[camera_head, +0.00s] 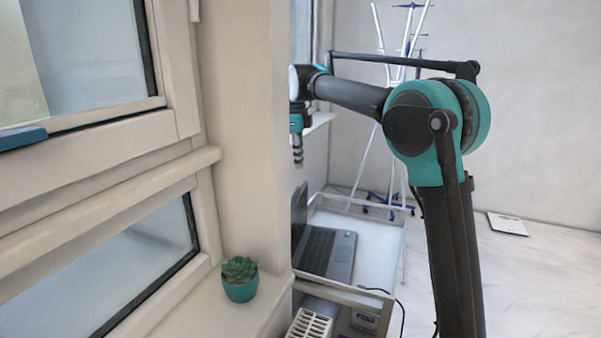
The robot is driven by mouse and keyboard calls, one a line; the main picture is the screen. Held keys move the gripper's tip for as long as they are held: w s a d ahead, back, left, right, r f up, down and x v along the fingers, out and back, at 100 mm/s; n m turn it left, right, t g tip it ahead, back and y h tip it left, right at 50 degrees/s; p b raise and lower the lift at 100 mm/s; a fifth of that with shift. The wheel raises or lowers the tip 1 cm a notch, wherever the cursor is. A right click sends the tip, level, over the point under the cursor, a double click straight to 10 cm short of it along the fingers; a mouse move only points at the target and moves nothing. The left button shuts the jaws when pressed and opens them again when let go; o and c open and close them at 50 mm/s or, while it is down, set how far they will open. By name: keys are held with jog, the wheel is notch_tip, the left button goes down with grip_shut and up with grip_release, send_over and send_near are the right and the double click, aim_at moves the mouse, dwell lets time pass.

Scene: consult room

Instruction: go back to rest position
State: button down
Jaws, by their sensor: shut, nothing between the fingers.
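My arm (347,97) rises at the right and bends left at its teal joint toward the wall edge. My gripper (298,156) hangs pointing down at the arm's far end, beside the pale wall corner. Its dark fingers look closed together, with nothing held. It is small in the picture and is in the air, above and behind the laptop (328,252) as seen here.
A teal pot with a succulent (240,279) stands on the window sill (222,314). The laptop lies on a white cart (370,245). A white stand with blue wheels (393,150) is behind my arm. A flat scale (507,224) lies on the floor at right.

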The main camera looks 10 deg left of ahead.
jog(key=s+d+f+n+t, duration=0.1)
jog(key=s+d+f+n, duration=0.2)
jog(key=d, duration=0.4)
jog(key=s+d+f+n+y, duration=0.1)
jog(key=d+f+n, duration=0.1)
jog(key=d+f, duration=0.35)
jog(key=s+d+f+n+t, duration=0.1)
jog(key=d+f+n, duration=0.15)
jog(key=d, duration=0.65)
jog(key=s+d+f+n+t, duration=0.1)
jog(key=s+d+f+n, duration=0.4)
jog(key=s+d+f, duration=0.3)
jog(key=s+d+f+n+t, duration=0.1)
jog(key=s+d+f+n, duration=0.5)
jog(key=s, duration=0.8)
notch_tip(320, 180, down, 3)
jog(key=d, duration=0.2)
jog(key=shift+s+d+f, duration=0.2)
jog(key=shift+d, duration=0.1)
